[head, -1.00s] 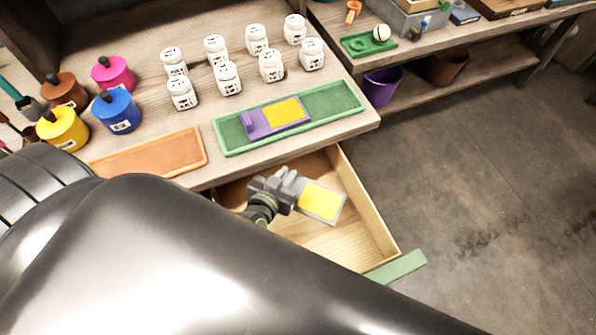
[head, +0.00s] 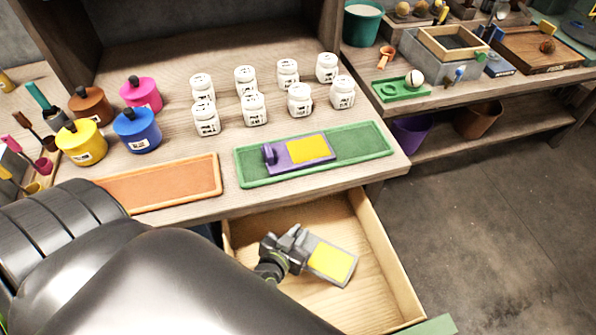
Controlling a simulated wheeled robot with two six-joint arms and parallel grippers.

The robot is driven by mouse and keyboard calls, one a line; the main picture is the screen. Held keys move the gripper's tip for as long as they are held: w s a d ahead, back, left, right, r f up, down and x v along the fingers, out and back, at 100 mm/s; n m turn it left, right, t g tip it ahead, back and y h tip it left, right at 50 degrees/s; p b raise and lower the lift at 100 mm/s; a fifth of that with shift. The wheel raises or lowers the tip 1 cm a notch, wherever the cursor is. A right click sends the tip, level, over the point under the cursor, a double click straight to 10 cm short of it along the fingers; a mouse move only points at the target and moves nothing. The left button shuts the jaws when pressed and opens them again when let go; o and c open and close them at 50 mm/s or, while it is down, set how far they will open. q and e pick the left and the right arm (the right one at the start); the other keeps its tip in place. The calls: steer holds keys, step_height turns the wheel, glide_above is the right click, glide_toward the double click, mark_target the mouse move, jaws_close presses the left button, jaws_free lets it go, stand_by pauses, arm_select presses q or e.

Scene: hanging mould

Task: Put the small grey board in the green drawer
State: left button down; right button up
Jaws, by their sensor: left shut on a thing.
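The small grey board (head: 347,280) with a yellow patch is in my left gripper (head: 301,246), which is shut on its left end. Board and gripper show inside the outline of the open drawer (head: 388,248). I cannot tell whether the board touches the drawer floor or is a little above it. The drawer has pale wooden walls and a green front (head: 434,326), partly cut off by the frame's lower edge. My left arm hides the drawer's near left part. My right gripper is not in view.
Above the drawer, a green tray (head: 370,143) holds a purple board (head: 272,166) with a yellow patch. An orange tray (head: 160,185) lies to its left. Several white jars (head: 255,108) and coloured pots (head: 137,132) stand behind. Open floor (head: 500,200) is at the right.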

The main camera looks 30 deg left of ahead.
arm_select(q)
steer(key=shift+f+b, duration=1.15)
steer(key=shift+f, duration=0.4)
steer(key=shift+f, duration=0.2)
steer(key=shift+f+b, duration=0.4)
steer(key=shift+b, duration=0.25)
steer(key=c, duration=1.4)
jaws_free()
steer(key=shift+r, duration=0.1)
